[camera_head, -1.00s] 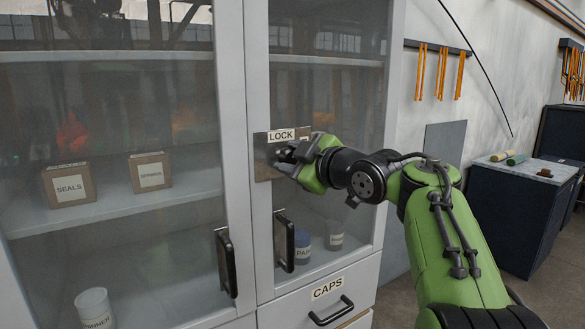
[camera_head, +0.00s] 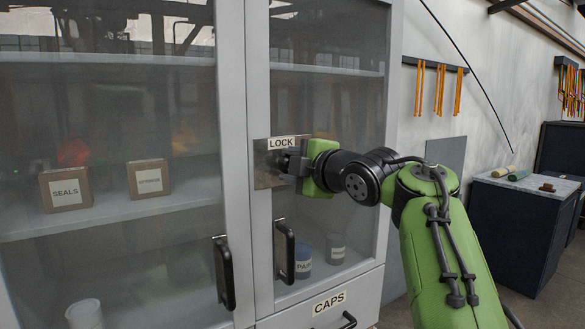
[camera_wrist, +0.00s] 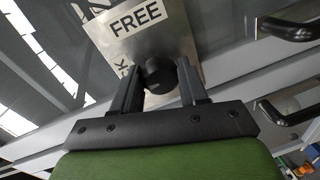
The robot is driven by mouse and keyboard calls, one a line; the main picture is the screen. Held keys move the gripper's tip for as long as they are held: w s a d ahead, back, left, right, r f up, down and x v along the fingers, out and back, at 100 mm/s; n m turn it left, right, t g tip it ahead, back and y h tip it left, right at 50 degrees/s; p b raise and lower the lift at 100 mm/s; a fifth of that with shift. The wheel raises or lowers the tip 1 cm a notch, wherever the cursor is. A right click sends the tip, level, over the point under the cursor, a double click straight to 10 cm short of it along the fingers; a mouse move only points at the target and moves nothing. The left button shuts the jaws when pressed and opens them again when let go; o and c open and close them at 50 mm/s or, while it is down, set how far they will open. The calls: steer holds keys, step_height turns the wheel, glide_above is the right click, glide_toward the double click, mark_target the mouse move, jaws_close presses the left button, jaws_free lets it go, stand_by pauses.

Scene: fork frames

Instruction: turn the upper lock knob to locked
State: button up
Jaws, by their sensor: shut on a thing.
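The lock knob (camera_wrist: 160,74) is a dark round knob on a metal plate (camera_wrist: 165,40) in the wrist view. A white label reading FREE (camera_wrist: 136,18) sits on the plate beside it. My gripper (camera_wrist: 160,90) is shut on the knob, with one finger on each side. In the head view my gripper (camera_head: 290,163) meets the metal plate (camera_head: 263,178) below the LOCK label (camera_head: 281,142); it hides the knob there. The way the knob points cannot be made out.
The glass cabinet doors have black handles, one on the left (camera_head: 224,272) and one on the right (camera_head: 284,250), below the plate. A drawer labelled CAPS (camera_head: 329,302) lies beneath. Boxes and jars stand behind the glass. A dark workbench (camera_head: 520,225) stands at the far right.

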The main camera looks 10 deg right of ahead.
stand_by(0.3)
steer(key=o, duration=1)
steer(key=shift+o, duration=0.2)
steer(key=shift+s, duration=0.1)
steer(key=v, duration=1.5)
steer(key=shift+s, duration=0.3)
